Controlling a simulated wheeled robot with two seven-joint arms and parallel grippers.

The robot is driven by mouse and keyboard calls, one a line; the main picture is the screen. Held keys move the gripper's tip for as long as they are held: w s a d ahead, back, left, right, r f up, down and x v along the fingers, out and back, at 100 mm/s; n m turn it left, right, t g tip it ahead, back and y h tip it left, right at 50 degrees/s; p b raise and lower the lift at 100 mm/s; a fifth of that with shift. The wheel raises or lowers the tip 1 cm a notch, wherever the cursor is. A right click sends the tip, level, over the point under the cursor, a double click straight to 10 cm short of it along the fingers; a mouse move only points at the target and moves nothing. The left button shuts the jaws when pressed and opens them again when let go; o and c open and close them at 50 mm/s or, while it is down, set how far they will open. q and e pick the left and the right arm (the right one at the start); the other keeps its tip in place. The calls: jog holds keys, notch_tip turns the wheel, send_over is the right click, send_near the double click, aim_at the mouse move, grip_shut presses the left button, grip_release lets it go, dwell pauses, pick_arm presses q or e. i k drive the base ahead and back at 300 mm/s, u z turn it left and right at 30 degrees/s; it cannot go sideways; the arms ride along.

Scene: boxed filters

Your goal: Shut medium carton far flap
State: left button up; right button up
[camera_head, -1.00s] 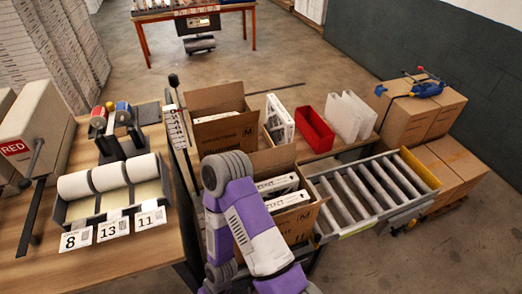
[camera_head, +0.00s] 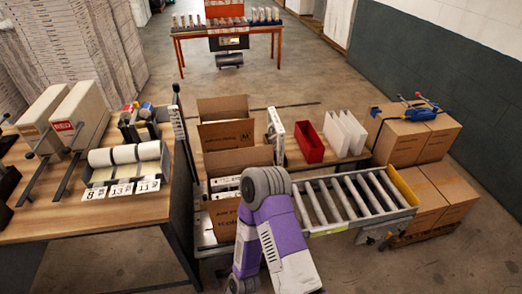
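A brown carton (camera_head: 228,137) with a dark M on its near side stands behind a second brown carton (camera_head: 222,217). The M carton's far flap (camera_head: 222,107) stands upright; I cannot make out its inside. The nearer carton holds white boxed filters (camera_head: 226,184), and its far flap (camera_head: 237,157) also stands upright. I cannot read a size on this nearer carton. One of my purple and grey arms covers its right side. Neither gripper shows in the head view.
A roller conveyor (camera_head: 350,200) lies right of the nearer carton. A red bin (camera_head: 309,143) and white panels (camera_head: 345,133) stand behind it. Stacked cartons (camera_head: 415,140) stand at right. The left table (camera_head: 90,222) holds label rolls (camera_head: 125,155) and dispensers.

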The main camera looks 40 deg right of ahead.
aim_at(221, 159)
jog(key=z, duration=0.8)
jog(key=i, duration=0.9)
jog(key=z, duration=0.6)
